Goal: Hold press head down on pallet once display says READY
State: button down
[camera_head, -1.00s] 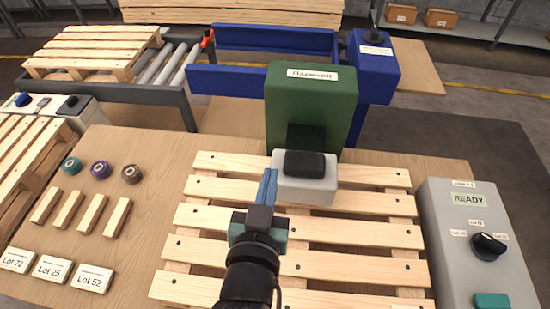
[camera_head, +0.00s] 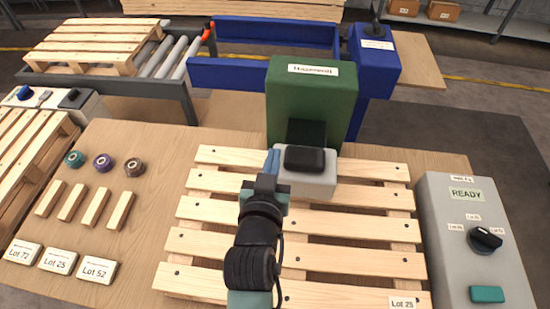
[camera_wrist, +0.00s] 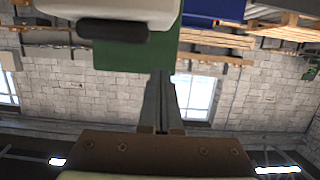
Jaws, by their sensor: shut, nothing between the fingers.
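The press is a green block (camera_head: 312,104) standing at the back of the wooden pallet (camera_head: 340,220). Its grey press head (camera_head: 308,180) with a black pad on top sits at the front of the green block, over the pallet. The display (camera_head: 466,194) on the grey control box at right says READY. My gripper (camera_head: 272,160) is shut and empty, with its fingers at the left edge of the press head; I cannot tell whether they touch. In the wrist view the shut fingers (camera_wrist: 161,105) point toward the press, with the pale press head (camera_wrist: 125,10) at the top.
The control box (camera_head: 455,255) has a black knob and a teal button (camera_head: 487,294). A Lot 25 card (camera_head: 403,303) lies at the pallet's front right. Rollers, wooden blocks (camera_head: 96,207) and lot cards (camera_head: 58,261) are at left on the table.

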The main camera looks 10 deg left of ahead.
aim_at(303, 170)
jog(key=x, duration=0.3)
jog(key=shift+d+r, duration=0.1)
notch_tip(303, 170, down, 3)
jog(key=shift+s, duration=0.15)
jog(key=shift+f, duration=0.55)
jog(key=shift+f, duration=0.1)
